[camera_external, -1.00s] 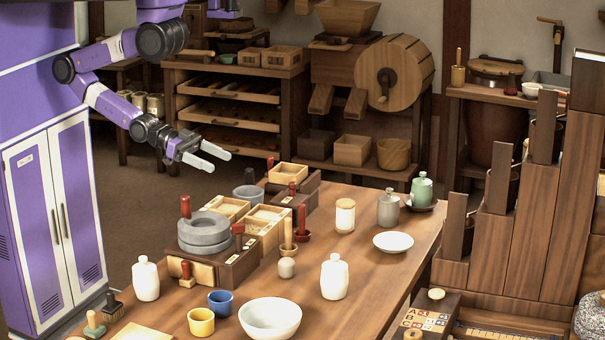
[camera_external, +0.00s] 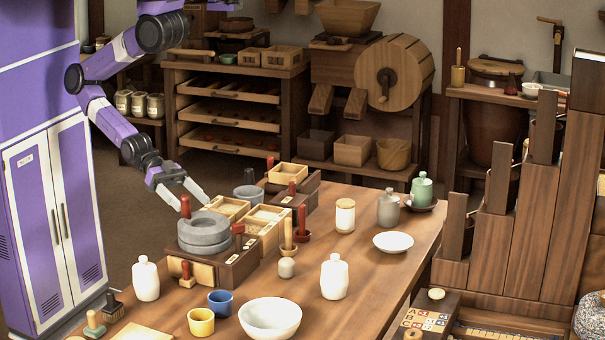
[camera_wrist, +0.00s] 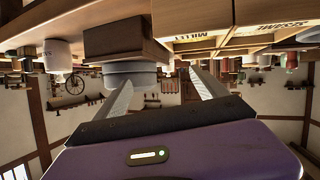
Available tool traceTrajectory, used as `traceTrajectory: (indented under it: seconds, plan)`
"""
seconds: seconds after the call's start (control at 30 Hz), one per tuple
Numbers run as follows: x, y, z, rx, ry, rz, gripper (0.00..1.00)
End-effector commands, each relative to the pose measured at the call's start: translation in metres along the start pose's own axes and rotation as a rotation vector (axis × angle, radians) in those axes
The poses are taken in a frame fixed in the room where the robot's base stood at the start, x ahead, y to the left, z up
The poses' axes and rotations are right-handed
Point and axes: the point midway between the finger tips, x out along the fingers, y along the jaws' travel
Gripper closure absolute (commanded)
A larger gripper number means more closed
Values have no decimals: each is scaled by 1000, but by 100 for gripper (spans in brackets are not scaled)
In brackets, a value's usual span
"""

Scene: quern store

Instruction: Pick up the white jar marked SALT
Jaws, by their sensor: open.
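Two white lidded jars stand upright on the table in the external view: the left jar (camera_external: 146,280) near the table's left edge, and the right jar (camera_external: 334,279) nearer the middle. I cannot read a mark on either there. In the wrist view, which looks upside down, a white jar (camera_wrist: 58,57) shows at upper left with faint, unreadable marking. My gripper (camera_external: 193,205) is open and empty, above the table's left side near the grey round stones (camera_external: 203,232), apart from both jars. Its two fingers also show in the wrist view (camera_wrist: 160,76).
The stones sit on a dark wooden box (camera_external: 233,268) beside light wooden trays (camera_external: 267,222); a tray label reads MILLET in the wrist view. A red-handled tool (camera_external: 185,207) stands close to my fingers. Blue (camera_external: 220,302) and yellow (camera_external: 201,322) cups and a white bowl (camera_external: 270,318) stand in front.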

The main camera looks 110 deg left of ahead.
Motion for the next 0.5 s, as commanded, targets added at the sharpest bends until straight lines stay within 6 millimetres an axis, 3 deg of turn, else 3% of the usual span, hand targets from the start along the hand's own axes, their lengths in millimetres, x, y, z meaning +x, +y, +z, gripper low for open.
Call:
traceTrajectory:
  seconds: [0.03, 0.2, 0.33, 0.5]
  plan:
    - [8, 45, 6, 1, -34, 88, 18]
    - [12, 163, 42, 56, -135, 303, 18]
    - [12, 219, 59, 139, -162, 413, 18]
    - [46, 246, 64, 258, -138, 491, 18]
